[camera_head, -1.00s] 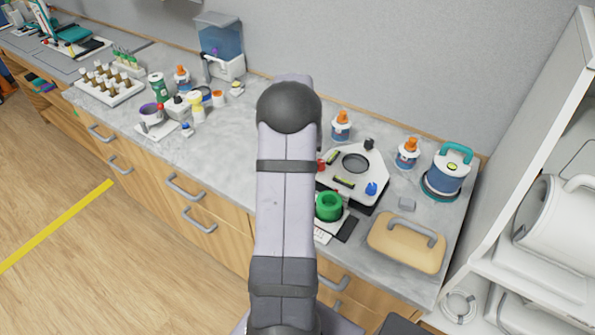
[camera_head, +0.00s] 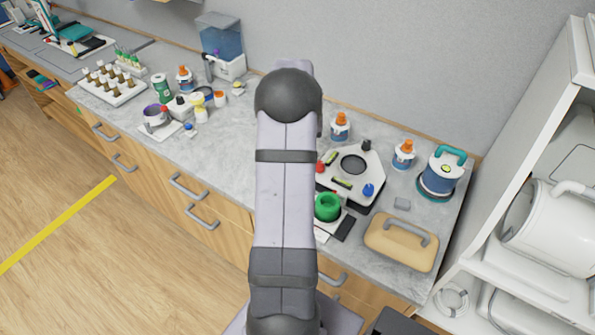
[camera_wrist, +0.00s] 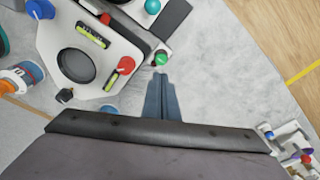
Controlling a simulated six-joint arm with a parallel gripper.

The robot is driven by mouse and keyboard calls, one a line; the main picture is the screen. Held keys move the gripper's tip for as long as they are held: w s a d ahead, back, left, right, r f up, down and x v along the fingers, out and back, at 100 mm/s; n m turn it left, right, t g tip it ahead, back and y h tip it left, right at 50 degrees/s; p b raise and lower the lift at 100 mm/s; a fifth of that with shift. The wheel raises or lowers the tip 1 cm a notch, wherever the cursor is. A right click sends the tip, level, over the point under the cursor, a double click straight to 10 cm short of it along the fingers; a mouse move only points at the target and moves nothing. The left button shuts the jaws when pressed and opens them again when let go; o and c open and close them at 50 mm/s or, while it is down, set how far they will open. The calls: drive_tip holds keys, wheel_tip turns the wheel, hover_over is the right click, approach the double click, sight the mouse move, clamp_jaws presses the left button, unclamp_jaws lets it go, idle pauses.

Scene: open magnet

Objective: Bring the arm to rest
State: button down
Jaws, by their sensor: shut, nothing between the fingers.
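My gripper (camera_wrist: 161,92) shows in the wrist view with its two dark fingers together and nothing between them. It is above the grey marbled counter (camera_wrist: 215,75), beside the white instrument plate (camera_wrist: 95,50) with its round dark recess. A green knob (camera_wrist: 161,58) appears just beyond the fingertips; whether they touch it cannot be told. In the head view my arm stands in the middle of the picture and hides the gripper. The white plate (camera_head: 333,170) lies right of the arm, with a green ring-shaped part (camera_head: 327,207) in front of it.
Right of the arm are orange-capped bottles (camera_head: 404,154), a blue canister with a teal handle (camera_head: 445,172) and a tan block with a grey handle (camera_head: 402,242). White shelving (camera_head: 540,140) stands far right.

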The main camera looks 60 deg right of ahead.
drive_tip(key=w+a+r+n+y+b, duration=0.1)
drive_tip(key=w+a+n, duration=0.2)
drive_tip(key=a, duration=0.9)
drive_tip(key=w+a+r+n+b, duration=0.1)
drive_tip(key=w+a+n, duration=0.25)
drive_tip(key=a, duration=0.85)
drive_tip(key=s+a+n, duration=0.1)
drive_tip(key=s+a, duration=0.2)
drive_tip(key=a, duration=0.3)
drive_tip(key=s+a+f+n, duration=0.1)
drive_tip(key=s+a+n, duration=0.1)
drive_tip(key=s+a, duration=0.2)
drive_tip(key=s+a+n+g, duration=0.1)
drive_tip(key=s+a, duration=0.3)
drive_tip(key=a, duration=0.6)
drive_tip(key=shift+f+n+y+b, duration=0.3)
drive_tip(key=shift+n+b, duration=0.05)
drive_tip(key=shift+n, duration=0.4)
drive_tip(key=shift+a, duration=0.1)
wheel_tip(320, 180, down, 40)
drive_tip(key=b, duration=4)
